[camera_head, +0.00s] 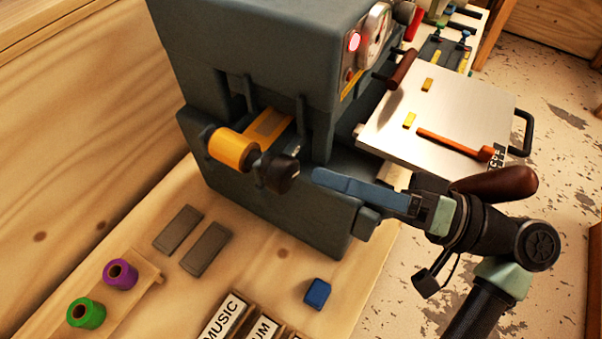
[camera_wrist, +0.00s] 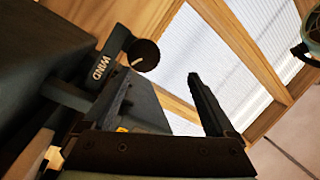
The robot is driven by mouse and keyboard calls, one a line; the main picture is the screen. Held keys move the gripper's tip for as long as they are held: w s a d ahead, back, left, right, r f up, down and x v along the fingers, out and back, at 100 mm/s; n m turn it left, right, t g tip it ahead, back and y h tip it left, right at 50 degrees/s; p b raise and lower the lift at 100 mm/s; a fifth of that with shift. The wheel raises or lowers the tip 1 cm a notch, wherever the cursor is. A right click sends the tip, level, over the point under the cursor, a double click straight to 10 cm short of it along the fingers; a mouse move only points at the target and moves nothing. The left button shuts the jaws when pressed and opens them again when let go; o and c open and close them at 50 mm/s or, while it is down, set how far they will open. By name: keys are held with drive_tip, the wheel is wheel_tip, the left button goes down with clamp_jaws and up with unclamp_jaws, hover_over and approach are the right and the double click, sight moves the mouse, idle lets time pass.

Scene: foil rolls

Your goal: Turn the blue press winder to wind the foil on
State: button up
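The blue-grey press (camera_head: 250,50) stands on the wooden bench. A gold foil roll (camera_head: 232,149) sits on its side, with a gold strip (camera_head: 268,124) running into the press. The dark round winder knob (camera_head: 280,174) is just right of the roll. In the wrist view, the knob (camera_wrist: 144,55) has a pale mark and sits by a "WIND" label (camera_wrist: 98,68). My gripper (camera_head: 316,178) is a little right of the knob in the head view. In the wrist view my gripper (camera_wrist: 160,80) is open, with the knob beyond the left fingertip, seemingly not between the fingers.
Purple (camera_head: 120,274) and green (camera_head: 86,313) rolls stand on a wooden rack. Two grey plates (camera_head: 192,240), a blue cube (camera_head: 317,293) and lettered blocks (camera_head: 225,317) lie on the bench. A metal plate with a handle (camera_head: 450,110) is behind my gripper.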

drive_tip(key=s+d+b, duration=0.6)
drive_tip(key=d+b, duration=0.1)
drive_tip(key=d, duration=0.2)
drive_tip(key=shift+s+f, duration=0.2)
drive_tip(key=shift+s, duration=0.2)
idle(0.7)
idle(0.7)
